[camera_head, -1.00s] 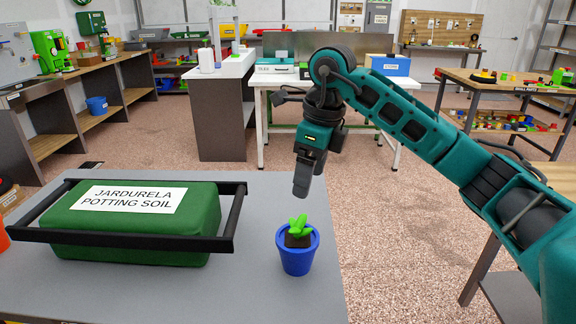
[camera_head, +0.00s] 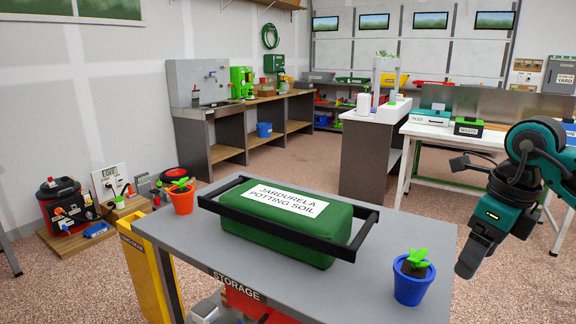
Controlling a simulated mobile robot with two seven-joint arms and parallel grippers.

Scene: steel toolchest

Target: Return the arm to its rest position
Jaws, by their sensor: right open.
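My right arm comes in at the right edge, and my right gripper (camera_head: 468,262) hangs over the floor just past the table's right edge. It is open and empty, pointing down. A blue pot with a green plant (camera_head: 411,285) stands upright on the grey storage table (camera_head: 330,291), left of the gripper and apart from it. My left gripper is out of view.
A green potting soil bag (camera_head: 290,232) lies in a black frame on the table. An orange pot with a plant (camera_head: 181,198) stands at the table's left corner. A yellow bin (camera_head: 150,275) is below. Workbenches (camera_head: 225,140) line the back; floor between is clear.

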